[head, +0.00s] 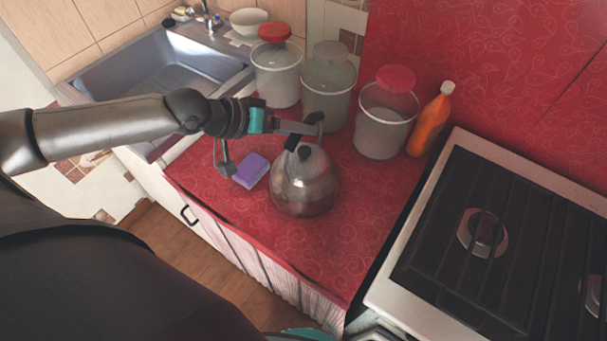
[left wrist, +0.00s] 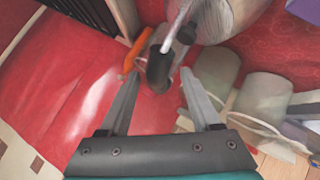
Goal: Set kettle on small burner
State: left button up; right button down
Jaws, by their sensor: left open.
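The metal kettle (head: 305,185) stands upright on the red counter, with a dark lid knob and a dark handle on its upper side. In the left wrist view, its dark handle end (left wrist: 160,68) shows between and just beyond the fingers. My left gripper (head: 302,127) is open at the kettle's top, by the handle; I cannot tell whether it touches. It also shows in the left wrist view (left wrist: 161,80), with its fingers apart. The stove (head: 420,230) is at the right. One burner (head: 483,232) is in full view; another (head: 593,295) is cut by the right edge.
Three lidded containers, left (head: 277,70), middle (head: 328,85) and right (head: 384,120), stand behind the kettle. An orange bottle (head: 430,122) is beside the stove. A purple sponge (head: 251,170) lies left of the kettle. The sink (head: 165,68) is at upper left. Counter in front is clear.

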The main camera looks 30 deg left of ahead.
pick_arm(q)
jog(key=shift+w+r+b+x, duration=0.15)
jog(key=shift+b+x, duration=0.1)
jog(key=shift+x, duration=1.15)
jog(key=shift+w+r+b+x, duration=0.1)
jog(key=shift+r+b+x, duration=0.1)
jog(key=shift+x, duration=1.15)
grip_shut()
jog(key=shift+r, duration=0.15)
